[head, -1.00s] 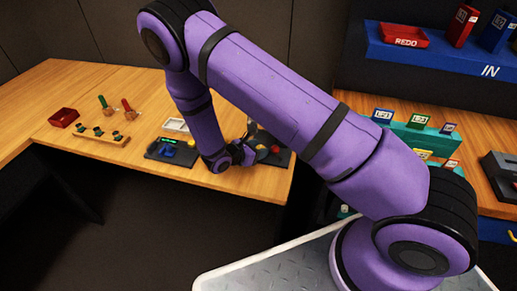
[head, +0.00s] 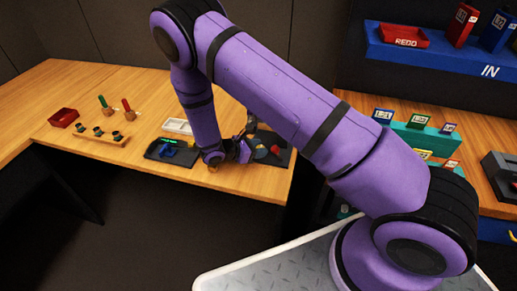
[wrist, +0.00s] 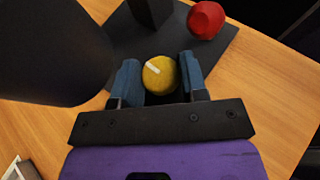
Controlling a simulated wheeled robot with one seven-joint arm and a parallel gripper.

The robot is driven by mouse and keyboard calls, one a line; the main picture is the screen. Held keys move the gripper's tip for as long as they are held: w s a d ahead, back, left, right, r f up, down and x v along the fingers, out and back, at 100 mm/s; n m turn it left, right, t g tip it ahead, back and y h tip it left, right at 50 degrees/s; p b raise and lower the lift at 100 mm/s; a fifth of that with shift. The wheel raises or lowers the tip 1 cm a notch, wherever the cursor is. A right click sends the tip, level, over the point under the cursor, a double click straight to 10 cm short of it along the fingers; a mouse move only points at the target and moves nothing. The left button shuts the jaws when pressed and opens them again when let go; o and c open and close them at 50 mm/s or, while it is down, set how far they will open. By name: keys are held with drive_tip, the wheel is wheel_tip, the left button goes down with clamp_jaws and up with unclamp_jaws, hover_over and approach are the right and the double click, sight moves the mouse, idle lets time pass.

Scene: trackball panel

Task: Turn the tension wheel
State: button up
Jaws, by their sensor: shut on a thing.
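The tension wheel appears to be the round yellow knob (wrist: 159,75) with a white mark on top, in the wrist view. My gripper (wrist: 159,68) has one blue finger on each side of it and is shut on it. The white mark lies slanted towards the upper left. The wheel is at the edge of a dark panel (wrist: 205,50).
A red ball (wrist: 206,20) and a dark upright post (wrist: 150,10) stand on the panel close to my fingers. Left of my wrist in the head view is a dark unit with a blue part (head: 168,152). A white tray (head: 177,126) lies behind it.

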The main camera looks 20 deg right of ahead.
drive_tip(key=shift+m+g, duration=0.3)
drive_tip(key=o, duration=0.6)
drive_tip(key=shift+a, duration=0.1)
drive_tip(key=v, duration=1)
drive_tip(key=shift+a+r, duration=0.2)
drive_tip(key=shift+a, duration=0.1)
